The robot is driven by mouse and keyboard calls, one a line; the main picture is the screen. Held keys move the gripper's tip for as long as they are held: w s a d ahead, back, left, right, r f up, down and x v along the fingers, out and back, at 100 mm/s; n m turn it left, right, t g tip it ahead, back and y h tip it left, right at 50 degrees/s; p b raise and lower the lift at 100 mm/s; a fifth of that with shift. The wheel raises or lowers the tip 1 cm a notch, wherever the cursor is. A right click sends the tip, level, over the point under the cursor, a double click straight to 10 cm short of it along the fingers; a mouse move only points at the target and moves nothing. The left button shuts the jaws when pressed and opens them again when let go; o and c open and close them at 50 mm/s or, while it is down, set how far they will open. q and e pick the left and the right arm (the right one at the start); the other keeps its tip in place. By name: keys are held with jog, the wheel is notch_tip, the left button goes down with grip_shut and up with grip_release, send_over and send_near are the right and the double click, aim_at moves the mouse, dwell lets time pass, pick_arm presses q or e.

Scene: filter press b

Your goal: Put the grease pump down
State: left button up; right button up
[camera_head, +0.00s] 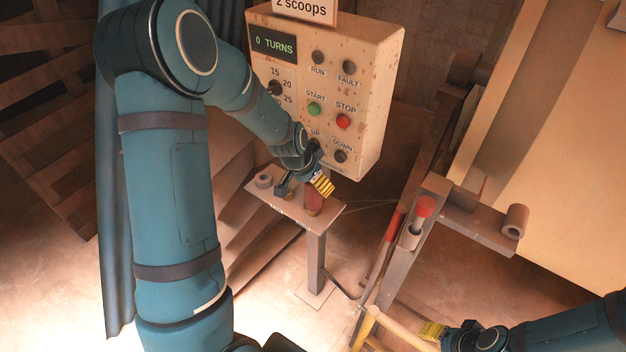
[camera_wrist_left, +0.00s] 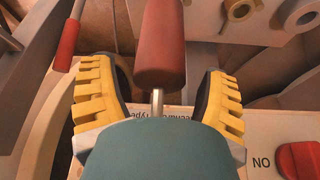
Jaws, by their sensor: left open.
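My left gripper (camera_head: 322,184) is open, just above the small shelf on a post (camera_head: 329,214). A red-brown cylinder, which looks like the grease pump (camera_head: 314,203), is upright at the shelf's right end, below the fingers. In the left wrist view the red-brown cylinder (camera_wrist_left: 160,45) with a thin metal rod shows between the two spread yellow fingers of my left gripper (camera_wrist_left: 158,90), with gaps on both sides. Its contact with the shelf is partly hidden. My right gripper (camera_head: 432,330) is at the lower right, away from the shelf; its opening is unclear.
The control box (camera_head: 375,100) with buttons and a "0 TURNS" display is right behind the shelf. A small ring-shaped part (camera_head: 263,180) is on the shelf's left end. A blue curtain hangs at left.

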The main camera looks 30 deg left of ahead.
pick_arm(q)
jog(key=shift+r, duration=0.1)
jog(key=shift+r, duration=0.3)
jog(key=p+v, duration=0.1)
jog(key=v, duration=1)
jog(key=shift+s+r, duration=0.15)
jog(key=shift+s, duration=0.05)
jog(key=shift+a, duration=0.1)
